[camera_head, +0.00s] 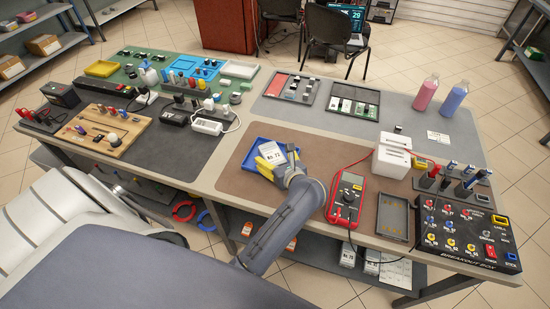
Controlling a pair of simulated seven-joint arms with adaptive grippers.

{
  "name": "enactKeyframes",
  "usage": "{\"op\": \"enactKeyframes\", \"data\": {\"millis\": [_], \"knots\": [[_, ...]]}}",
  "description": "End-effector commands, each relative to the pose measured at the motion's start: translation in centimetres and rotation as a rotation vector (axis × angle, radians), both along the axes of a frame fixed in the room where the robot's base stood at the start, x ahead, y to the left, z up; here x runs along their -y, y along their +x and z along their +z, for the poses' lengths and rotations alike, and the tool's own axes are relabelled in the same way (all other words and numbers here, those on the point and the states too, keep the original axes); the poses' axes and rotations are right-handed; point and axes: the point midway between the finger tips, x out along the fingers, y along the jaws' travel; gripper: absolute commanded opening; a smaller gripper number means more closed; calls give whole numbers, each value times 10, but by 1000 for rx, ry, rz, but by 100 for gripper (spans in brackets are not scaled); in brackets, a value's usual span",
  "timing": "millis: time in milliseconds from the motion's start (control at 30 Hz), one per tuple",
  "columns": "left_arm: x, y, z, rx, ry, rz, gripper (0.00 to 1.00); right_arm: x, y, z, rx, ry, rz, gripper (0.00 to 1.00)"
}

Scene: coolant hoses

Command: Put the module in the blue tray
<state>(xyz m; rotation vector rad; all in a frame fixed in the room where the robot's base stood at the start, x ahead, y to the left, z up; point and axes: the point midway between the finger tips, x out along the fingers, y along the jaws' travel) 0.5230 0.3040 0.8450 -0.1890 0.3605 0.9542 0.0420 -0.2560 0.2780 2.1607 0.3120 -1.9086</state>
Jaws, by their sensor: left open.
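The blue tray (249,166) lies on the brown mat at the middle of the table. A white module with a "No. 73" label (270,150) is over or in it; whether it rests on the tray floor is hard to tell. My left gripper (279,162) is open at the tray's right side, right by the module. A yellow patch beside the module is too small to assign. The gripper and wrist hide the tray's right part. My right gripper is not in view.
A red multimeter (347,196) with cables stands to the right of my arm. Pink (426,94) and blue (453,99) bottles stand behind. The brown mat behind the blue tray is clear.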

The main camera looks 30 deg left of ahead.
Motion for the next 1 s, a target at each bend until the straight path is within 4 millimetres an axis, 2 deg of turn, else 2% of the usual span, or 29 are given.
{"op": "enactKeyframes", "data": {"millis": [167, 600, 1000], "knots": [[2, -1, 3, 0, -3, 1, 82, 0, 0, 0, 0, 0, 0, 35], [38, -26, 21, 0, -2, -1, 82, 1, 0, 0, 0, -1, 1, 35], [42, -29, 23, 0, 0, 0, 82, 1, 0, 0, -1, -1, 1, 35]]}}
